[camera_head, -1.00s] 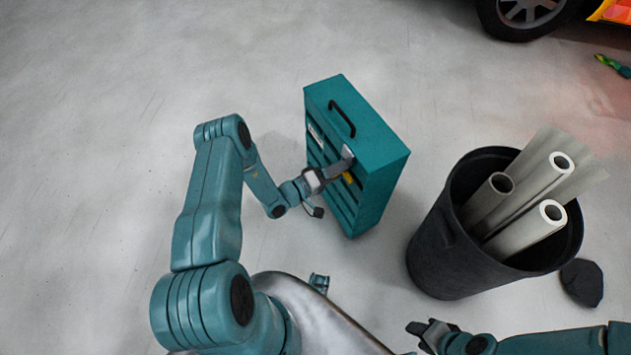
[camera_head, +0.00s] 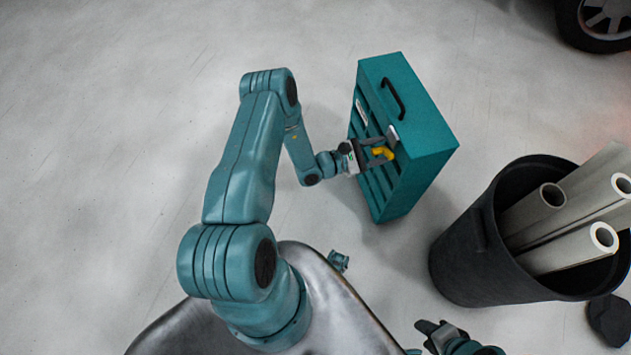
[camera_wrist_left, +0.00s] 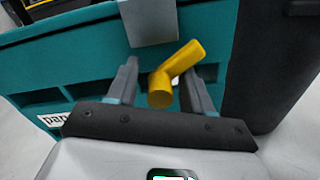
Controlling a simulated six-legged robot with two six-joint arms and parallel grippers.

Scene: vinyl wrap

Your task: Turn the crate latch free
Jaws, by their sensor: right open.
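The teal crate (camera_head: 428,130) stands upright on the floor, with a black handle on top and slots in its front. It fills the upper part of the left wrist view (camera_wrist_left: 75,60). The yellow latch (camera_head: 384,153) sticks out of its front below a grey plate (camera_head: 392,134). In the left wrist view the latch (camera_wrist_left: 179,62) is bent, one part slanting up to the right. My left gripper (camera_head: 377,151) is at the crate's front, its fingers apart on either side of the latch, with a gap at the left finger. My right gripper (camera_head: 437,333) is open and empty at the bottom edge.
A black bin (camera_head: 475,245) with several pale rolls (camera_head: 570,248) stands right of the crate. A dark flat object (camera_head: 608,320) lies beside it. A vehicle wheel (camera_head: 600,22) is at the upper right. The floor left of the crate is clear.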

